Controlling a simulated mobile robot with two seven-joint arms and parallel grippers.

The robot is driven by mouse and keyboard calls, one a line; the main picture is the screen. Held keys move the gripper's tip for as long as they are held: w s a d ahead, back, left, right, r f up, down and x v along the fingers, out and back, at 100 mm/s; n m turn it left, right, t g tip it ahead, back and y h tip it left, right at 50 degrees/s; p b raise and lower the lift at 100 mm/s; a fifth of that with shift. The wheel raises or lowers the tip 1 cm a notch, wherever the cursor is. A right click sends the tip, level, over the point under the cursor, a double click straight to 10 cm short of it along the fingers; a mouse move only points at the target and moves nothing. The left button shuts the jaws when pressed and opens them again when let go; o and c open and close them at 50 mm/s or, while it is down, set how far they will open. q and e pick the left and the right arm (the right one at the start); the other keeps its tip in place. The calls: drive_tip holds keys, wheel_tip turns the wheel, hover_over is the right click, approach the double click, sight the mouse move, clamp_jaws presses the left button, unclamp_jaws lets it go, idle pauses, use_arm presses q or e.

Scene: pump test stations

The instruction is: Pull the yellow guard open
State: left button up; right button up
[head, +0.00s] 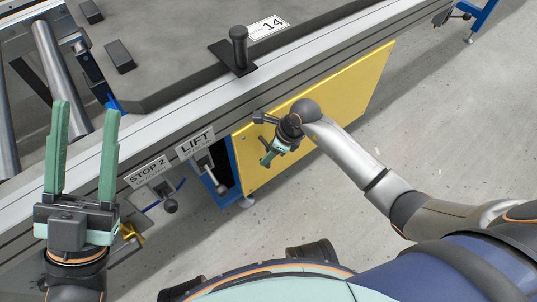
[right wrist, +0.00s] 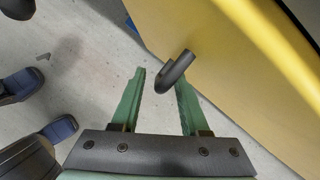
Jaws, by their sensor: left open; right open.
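The yellow guard (head: 345,95) is a flat panel under the bench's rail, right of the LIFT label in the head view. It fills the upper right of the right wrist view (right wrist: 225,60). A dark bar handle (right wrist: 176,72) sticks out from its face. My right gripper (head: 268,155) is open in front of the guard's left part. In the right wrist view the handle shows between its two green fingertips, not gripped; I cannot tell whether they touch. My left gripper (head: 85,112) is open and empty, over the bench's left end.
The LIFT lever (head: 218,184) and STOP 2 lever (head: 170,204) stick out left of the guard. A black post (head: 239,48) stands on the rail beside the 14 label (head: 268,27). The grey floor (head: 440,110) right of the guard is clear.

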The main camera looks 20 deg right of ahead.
clamp_jaws()
idle(0.4)
idle(1.1)
